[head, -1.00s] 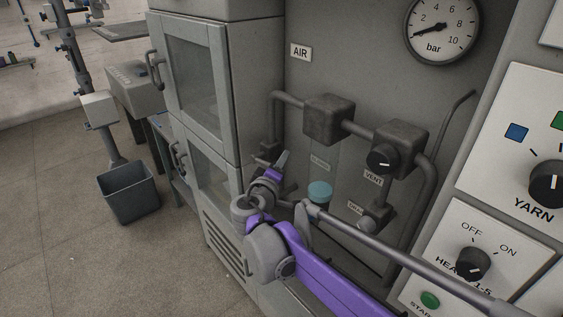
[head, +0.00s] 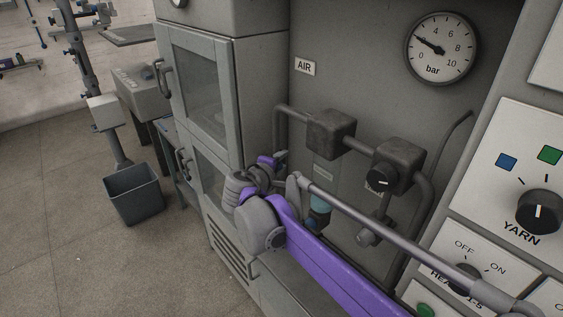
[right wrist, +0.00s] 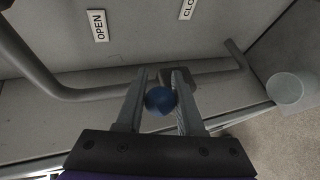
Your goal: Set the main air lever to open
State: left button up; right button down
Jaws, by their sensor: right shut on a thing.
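The air lever's blue ball knob (right wrist: 158,101) shows in the right wrist view between the fingers of my right gripper (right wrist: 161,80), which is shut on it. A grey valve part shows just behind the knob. The OPEN label (right wrist: 97,25) is to the left and the CLOSE label (right wrist: 188,8), partly cut off, to the right. In the head view my arm and gripper hide the lever, below the AIR sign (head: 305,67). The pressure gauge (head: 440,48) needle points near 2 bar. My left gripper is not in view.
Grey piping with a filter block (head: 331,133) and a black vent knob (head: 384,177) lies behind my right arm. A cabinet (head: 207,90) stands close on the left, the yarn control panel (head: 518,160) on the right. A grey bin (head: 133,193) stands on open floor.

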jog(key=c, duration=0.5)
grip_release()
jog(key=shift+s, duration=0.1)
jog(key=v, duration=1)
jog(key=shift+s+a, duration=0.2)
jog(key=shift+s, duration=0.1)
